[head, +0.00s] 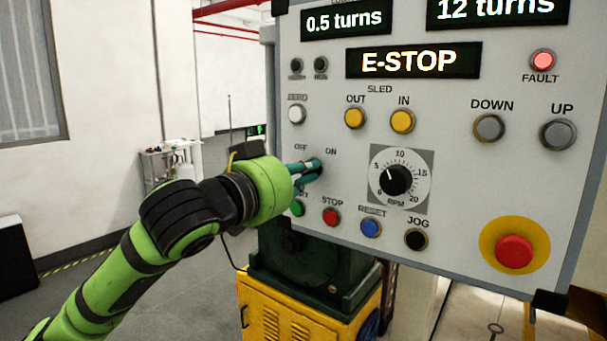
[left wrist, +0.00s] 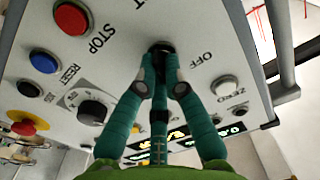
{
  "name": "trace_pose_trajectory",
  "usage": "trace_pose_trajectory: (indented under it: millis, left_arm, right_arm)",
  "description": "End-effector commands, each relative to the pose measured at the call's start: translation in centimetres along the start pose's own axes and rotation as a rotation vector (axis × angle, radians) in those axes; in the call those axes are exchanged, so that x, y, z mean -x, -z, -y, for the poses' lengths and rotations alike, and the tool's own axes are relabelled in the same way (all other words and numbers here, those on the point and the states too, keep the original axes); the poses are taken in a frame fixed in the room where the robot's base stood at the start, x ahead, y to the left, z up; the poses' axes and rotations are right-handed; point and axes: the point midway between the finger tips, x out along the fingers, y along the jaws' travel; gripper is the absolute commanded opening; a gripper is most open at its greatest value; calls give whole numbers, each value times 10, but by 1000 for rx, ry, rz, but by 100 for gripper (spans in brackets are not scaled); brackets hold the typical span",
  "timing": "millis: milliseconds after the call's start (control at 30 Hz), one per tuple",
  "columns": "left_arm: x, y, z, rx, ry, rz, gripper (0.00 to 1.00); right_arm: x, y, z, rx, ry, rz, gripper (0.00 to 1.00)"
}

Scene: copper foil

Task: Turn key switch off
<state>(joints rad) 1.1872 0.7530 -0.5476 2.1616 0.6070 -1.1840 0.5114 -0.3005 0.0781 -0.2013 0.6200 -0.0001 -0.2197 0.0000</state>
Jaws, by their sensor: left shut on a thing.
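The key switch sits on the grey control panel (head: 450,175) below the OFF and ON labels. In the head view my left gripper (head: 316,166) covers it. In the left wrist view the key switch (left wrist: 161,47) shows as a dark round part between the fingertips. My left gripper (left wrist: 160,75) has its teal fingers closed in on the switch, with the OFF label to the right of it. Which way the key points is hidden by the fingers. My right gripper is not in view.
Nearby are the white ZERO button (head: 296,114), the red STOP button (head: 331,216), the blue RESET button (head: 371,228) and the RPM dial (head: 397,180). A large red emergency button (head: 514,251) is lower right. The FAULT lamp (head: 542,60) glows red and a display (head: 413,61) reads E-STOP.

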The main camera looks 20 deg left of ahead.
Motion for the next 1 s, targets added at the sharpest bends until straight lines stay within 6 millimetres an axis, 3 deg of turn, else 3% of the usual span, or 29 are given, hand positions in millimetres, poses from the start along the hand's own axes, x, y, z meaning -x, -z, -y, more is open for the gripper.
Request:
trace_pose_trajectory:
  millis: [500,1000]
  left_arm:
    - [0,2,1,478,-1,-1,0]
    - [0,3,2,721,1,-2,0]
  right_arm:
    - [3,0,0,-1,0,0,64]
    - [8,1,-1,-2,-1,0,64]
